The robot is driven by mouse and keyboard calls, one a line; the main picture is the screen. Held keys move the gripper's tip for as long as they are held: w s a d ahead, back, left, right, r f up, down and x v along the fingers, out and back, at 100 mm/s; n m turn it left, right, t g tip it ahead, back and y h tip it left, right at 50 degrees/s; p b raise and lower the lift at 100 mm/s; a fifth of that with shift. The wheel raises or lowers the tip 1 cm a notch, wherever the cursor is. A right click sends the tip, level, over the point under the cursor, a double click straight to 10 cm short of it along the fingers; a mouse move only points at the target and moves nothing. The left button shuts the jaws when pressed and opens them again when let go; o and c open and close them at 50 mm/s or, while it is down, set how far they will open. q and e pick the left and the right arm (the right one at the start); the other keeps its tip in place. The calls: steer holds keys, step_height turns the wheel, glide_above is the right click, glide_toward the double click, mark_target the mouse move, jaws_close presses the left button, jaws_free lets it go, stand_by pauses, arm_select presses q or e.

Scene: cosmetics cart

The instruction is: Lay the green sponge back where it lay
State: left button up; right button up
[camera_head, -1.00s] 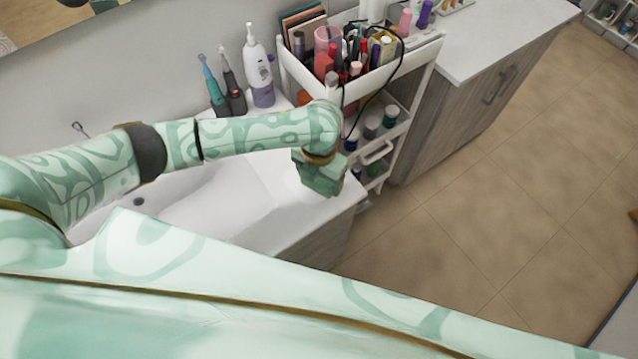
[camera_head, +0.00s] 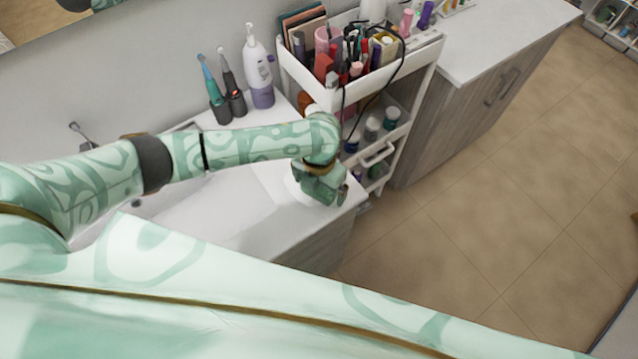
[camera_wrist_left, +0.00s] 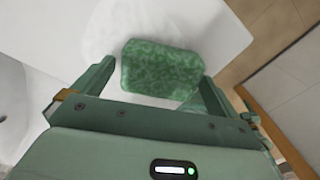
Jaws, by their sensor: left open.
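The green sponge (camera_wrist_left: 162,70) is a mottled, rounded block. In the left wrist view it lies on a white surface (camera_wrist_left: 105,35), between the two fingers of my left gripper (camera_wrist_left: 155,74). In the head view my left gripper (camera_head: 322,188) is low over the front right corner of the white sink counter (camera_head: 265,225). There the gripper and wrist hide the sponge. My right gripper is in neither view.
A white trolley (camera_head: 345,92) full of cosmetics stands close behind and right of my left gripper. Electric toothbrushes (camera_head: 222,95) and a white and purple oral irrigator (camera_head: 260,75) stand at the counter's back. Open floor (camera_head: 480,230) lies to the right.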

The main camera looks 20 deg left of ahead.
arm_select(q)
step_height(320, 180, up, 12)
steer(key=p, duration=0.3)
stand_by(0.5)
